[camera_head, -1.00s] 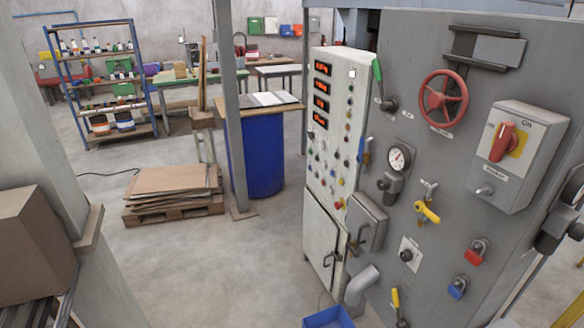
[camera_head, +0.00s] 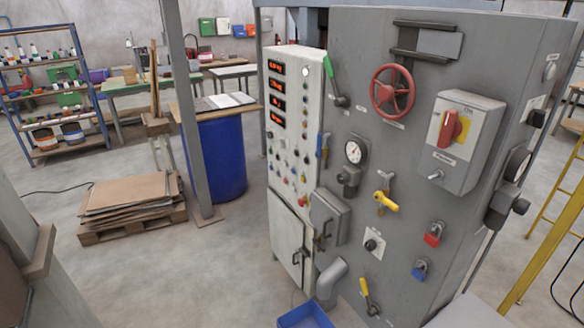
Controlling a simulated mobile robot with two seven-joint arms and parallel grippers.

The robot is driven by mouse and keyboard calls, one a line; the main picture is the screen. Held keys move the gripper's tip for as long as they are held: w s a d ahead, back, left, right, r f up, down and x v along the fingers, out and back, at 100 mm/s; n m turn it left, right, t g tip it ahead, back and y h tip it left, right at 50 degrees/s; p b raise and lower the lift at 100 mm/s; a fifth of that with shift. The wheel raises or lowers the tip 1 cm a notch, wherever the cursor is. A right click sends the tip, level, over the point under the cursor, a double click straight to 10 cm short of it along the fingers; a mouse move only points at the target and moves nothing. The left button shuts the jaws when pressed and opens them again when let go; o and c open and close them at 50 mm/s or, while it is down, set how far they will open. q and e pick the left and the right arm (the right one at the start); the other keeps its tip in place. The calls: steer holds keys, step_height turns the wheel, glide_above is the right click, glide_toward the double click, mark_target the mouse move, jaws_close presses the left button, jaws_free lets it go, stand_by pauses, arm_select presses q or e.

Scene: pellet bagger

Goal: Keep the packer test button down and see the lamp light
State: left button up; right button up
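The white control panel (camera_head: 283,140) stands on the left side of the grey machine cabinet (camera_head: 400,150). It carries several red number displays (camera_head: 278,92) and several small buttons and lamps in rows below them. A round white lamp or button (camera_head: 305,71) at its top right looks bright. I cannot tell which button is the packer test button or which lamp belongs to it, as labels are too small to read. Neither of my grippers is in view, and nothing is seen touching the panel.
The cabinet front has a red handwheel (camera_head: 392,90), a grey switch box with a red handle (camera_head: 449,126) and a yellow valve handle (camera_head: 387,201). A blue bin (camera_head: 305,315) sits on the floor. A pallet of cardboard (camera_head: 130,205) is at left; open floor lies between.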

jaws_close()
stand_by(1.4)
